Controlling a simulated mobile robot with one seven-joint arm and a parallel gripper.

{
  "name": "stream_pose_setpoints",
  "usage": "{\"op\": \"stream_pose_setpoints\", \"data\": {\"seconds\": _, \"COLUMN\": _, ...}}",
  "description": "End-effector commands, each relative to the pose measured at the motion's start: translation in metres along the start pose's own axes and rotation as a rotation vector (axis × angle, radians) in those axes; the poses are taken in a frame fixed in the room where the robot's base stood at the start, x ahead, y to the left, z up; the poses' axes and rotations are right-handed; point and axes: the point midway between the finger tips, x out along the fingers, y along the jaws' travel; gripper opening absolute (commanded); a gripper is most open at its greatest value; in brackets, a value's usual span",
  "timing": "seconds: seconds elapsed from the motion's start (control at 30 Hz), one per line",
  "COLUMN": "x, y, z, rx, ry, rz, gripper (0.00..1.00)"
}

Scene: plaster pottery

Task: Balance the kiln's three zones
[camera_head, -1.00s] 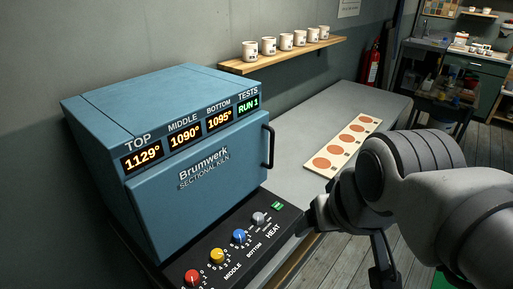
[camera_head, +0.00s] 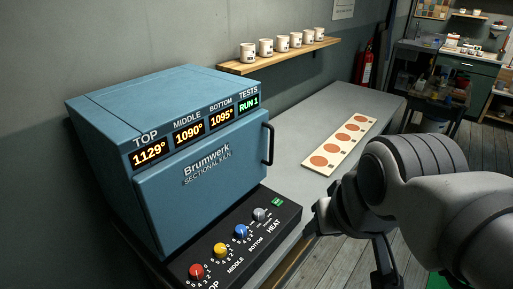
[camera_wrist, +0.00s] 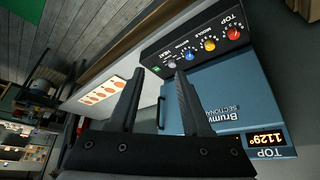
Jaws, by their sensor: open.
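The blue kiln (camera_head: 200,185) stands on the bench with its door shut. Its displays read top 1129° (camera_head: 150,153), middle 1090° (camera_head: 188,133), bottom 1095° (camera_head: 220,117), and tests RUN 1 (camera_head: 248,103). On the black control panel are a red knob (camera_head: 196,271), a yellow knob (camera_head: 221,250), a blue knob (camera_head: 241,231), a grey knob (camera_head: 259,214) and a green button (camera_head: 278,202). My gripper (camera_wrist: 158,75) is open and empty; in the wrist view the panel lies beyond its fingertips. In the head view it is right of the panel, touching nothing I can make out.
A pale board with several orange discs (camera_head: 319,160) lies on the grey bench (camera_head: 350,104) right of the kiln. Several white mugs stand on a wooden wall shelf (camera_head: 290,55). A red extinguisher (camera_head: 367,62) hangs behind. The floor right of the bench is open.

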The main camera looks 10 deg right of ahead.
Motion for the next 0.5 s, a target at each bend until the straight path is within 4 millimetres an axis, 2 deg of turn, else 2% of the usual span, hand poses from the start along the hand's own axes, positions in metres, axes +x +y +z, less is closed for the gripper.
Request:
{"op": "stream_pose_setpoints", "data": {"seconds": 0.03, "x": 0.0, "y": 0.0, "z": 0.0, "rx": 0.0, "ry": 0.0, "rz": 0.0, "gripper": 0.38}}
{"op": "stream_pose_setpoints", "data": {"seconds": 0.23, "x": 0.0, "y": 0.0, "z": 0.0, "rx": 0.0, "ry": 0.0, "rz": 0.0, "gripper": 0.02}}
{"op": "stream_pose_setpoints", "data": {"seconds": 0.5, "x": 0.0, "y": 0.0, "z": 0.0, "rx": 0.0, "ry": 0.0, "rz": 0.0, "gripper": 0.0}}
